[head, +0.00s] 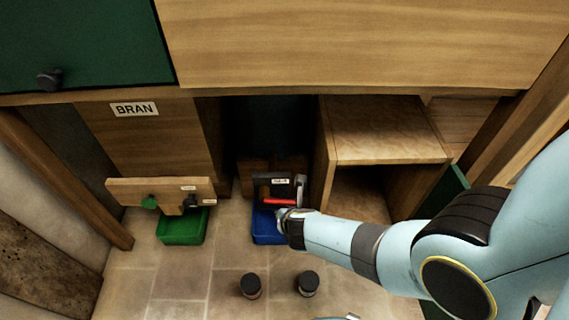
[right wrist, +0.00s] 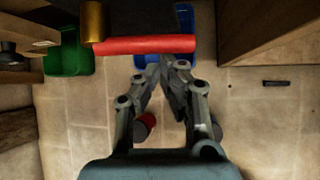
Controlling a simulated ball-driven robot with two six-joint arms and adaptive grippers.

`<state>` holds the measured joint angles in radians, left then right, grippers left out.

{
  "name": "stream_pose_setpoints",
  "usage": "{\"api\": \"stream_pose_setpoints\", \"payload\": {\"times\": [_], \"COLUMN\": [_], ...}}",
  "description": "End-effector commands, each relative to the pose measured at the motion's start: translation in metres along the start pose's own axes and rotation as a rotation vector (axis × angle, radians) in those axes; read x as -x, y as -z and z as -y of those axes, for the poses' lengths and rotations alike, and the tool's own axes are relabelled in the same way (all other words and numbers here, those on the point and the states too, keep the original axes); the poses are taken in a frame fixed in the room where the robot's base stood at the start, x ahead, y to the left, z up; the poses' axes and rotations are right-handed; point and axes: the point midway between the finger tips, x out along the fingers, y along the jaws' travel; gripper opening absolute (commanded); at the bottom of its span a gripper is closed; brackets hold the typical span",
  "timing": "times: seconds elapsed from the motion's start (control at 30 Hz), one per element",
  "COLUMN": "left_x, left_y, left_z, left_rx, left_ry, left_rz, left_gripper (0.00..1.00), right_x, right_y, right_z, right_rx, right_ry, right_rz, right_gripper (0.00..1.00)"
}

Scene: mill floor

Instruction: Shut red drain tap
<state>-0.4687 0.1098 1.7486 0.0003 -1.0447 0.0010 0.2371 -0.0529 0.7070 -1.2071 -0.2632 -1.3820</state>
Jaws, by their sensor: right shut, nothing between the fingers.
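The red drain tap's lever (head: 281,201) is a red bar lying sideways at the front of a dark block with a small label, above a blue bin. In the right wrist view the red lever (right wrist: 145,44) runs across the top, with a brass-coloured piece (right wrist: 93,20) at its left end. My right gripper (head: 281,213) is shut and empty just in front of the lever. Its closed fingertips (right wrist: 168,62) also show in the right wrist view, close to the bar's near side; I cannot tell whether they touch it. My left gripper is not in view.
A blue bin (head: 265,231) stands on the floor below the tap. A green bin (head: 182,228) stands left, under a wooden board (head: 160,190) with a green knob (head: 149,202). Two dark-topped cylinders (head: 251,286) (head: 307,283) stand nearer on the tiles. A wooden cabinet (head: 390,135) is at right.

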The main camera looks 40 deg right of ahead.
Motion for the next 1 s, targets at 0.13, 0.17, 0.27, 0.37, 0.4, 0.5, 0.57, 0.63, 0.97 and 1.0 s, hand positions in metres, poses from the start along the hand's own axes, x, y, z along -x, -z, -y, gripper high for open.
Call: {"api": "stream_pose_setpoints", "payload": {"times": [0.13, 0.17, 0.27, 0.37, 0.4, 0.5, 0.57, 0.63, 0.97, 1.0], "left_x": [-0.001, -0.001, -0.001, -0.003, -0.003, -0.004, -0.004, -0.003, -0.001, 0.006], "left_y": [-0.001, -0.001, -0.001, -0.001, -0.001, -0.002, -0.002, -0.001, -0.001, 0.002], "left_z": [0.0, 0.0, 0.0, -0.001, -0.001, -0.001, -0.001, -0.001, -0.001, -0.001], "left_rx": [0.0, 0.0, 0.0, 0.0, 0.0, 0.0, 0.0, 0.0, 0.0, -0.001], "left_ry": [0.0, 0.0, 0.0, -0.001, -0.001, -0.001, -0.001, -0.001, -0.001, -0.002], "left_rz": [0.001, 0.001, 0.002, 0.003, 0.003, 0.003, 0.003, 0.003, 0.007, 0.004], "left_gripper": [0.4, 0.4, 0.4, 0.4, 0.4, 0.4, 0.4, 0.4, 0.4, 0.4], "right_x": [-0.001, -0.001, -0.001, -0.002, -0.003, -0.003, -0.003, -0.003, -0.003, -0.003], "right_y": [0.001, 0.001, 0.001, 0.002, 0.002, 0.003, 0.003, 0.003, 0.003, 0.003], "right_z": [-0.001, -0.001, -0.004, -0.009, -0.011, -0.015, -0.016, -0.016, -0.016, -0.016], "right_rx": [-0.001, -0.001, -0.001, -0.001, -0.001, -0.001, -0.001, -0.001, -0.001, -0.002], "right_ry": [-0.001, -0.001, -0.002, -0.002, -0.002, -0.002, -0.001, -0.001, -0.002, -0.002], "right_rz": [-0.001, -0.001, -0.001, -0.001, -0.001, -0.001, -0.001, -0.001, -0.001, -0.001], "right_gripper": [0.0, 0.0, 0.0, 0.0, 0.0, 0.0, 0.0, 0.0, 0.0, 0.0]}}
